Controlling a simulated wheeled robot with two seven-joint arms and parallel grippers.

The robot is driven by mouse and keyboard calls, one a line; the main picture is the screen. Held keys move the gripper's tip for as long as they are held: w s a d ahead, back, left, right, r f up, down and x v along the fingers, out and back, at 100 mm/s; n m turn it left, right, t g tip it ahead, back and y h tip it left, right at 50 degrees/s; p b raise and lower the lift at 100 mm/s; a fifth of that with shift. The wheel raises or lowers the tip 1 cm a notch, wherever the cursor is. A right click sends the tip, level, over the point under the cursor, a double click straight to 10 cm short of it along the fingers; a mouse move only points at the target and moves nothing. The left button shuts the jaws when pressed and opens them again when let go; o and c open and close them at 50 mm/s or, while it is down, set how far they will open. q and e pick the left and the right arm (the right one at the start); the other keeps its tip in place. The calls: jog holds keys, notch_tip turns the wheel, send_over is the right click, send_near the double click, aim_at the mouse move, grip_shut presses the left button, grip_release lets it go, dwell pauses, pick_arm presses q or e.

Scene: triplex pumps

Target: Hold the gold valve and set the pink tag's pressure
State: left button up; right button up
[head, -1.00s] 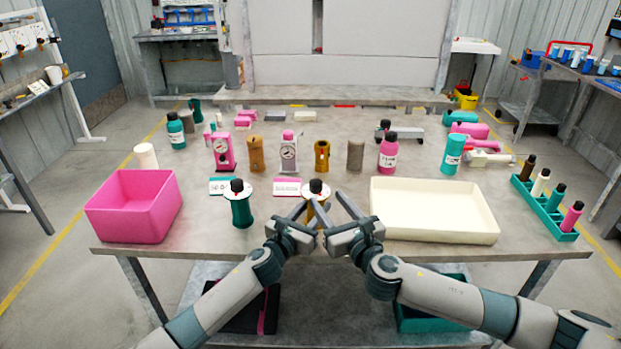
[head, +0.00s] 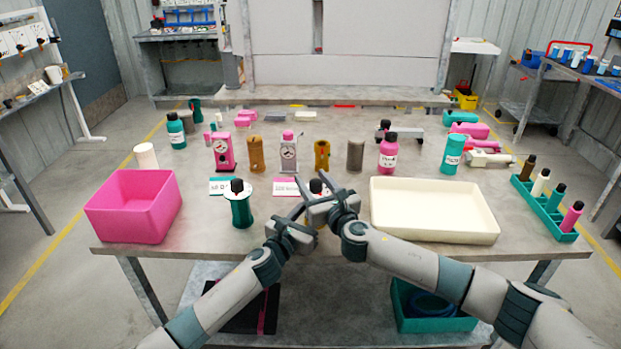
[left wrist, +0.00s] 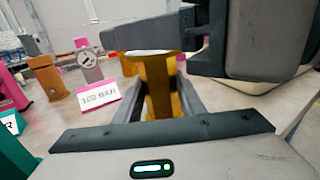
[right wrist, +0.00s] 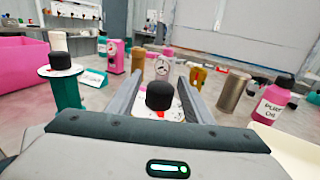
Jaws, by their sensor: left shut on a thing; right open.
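The gold valve (left wrist: 158,88) stands upright at the table's front, with a white dial plate and black knob (right wrist: 160,95) on top. My left gripper (left wrist: 160,100) is shut on its gold body, one finger on each side. My right gripper (head: 316,184) is open above the valve, its fingers on either side of the knob; I cannot tell whether they touch it. A red mark shows on the dial plate. The pink tag (head: 286,188), with a pressure in BAR, lies behind the valve; it also shows in the left wrist view (left wrist: 98,98). A grey gauge (head: 289,155) stands behind it.
A teal valve (head: 240,211) with a black knob stands to the left, by a teal tag (head: 221,187). A pink bin (head: 134,216) is at left, a cream tray (head: 440,232) at right. Behind are a pink gauge (head: 223,152), cylinders and bottles.

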jog(key=shift+x, duration=0.85)
jog(key=c, duration=1.1)
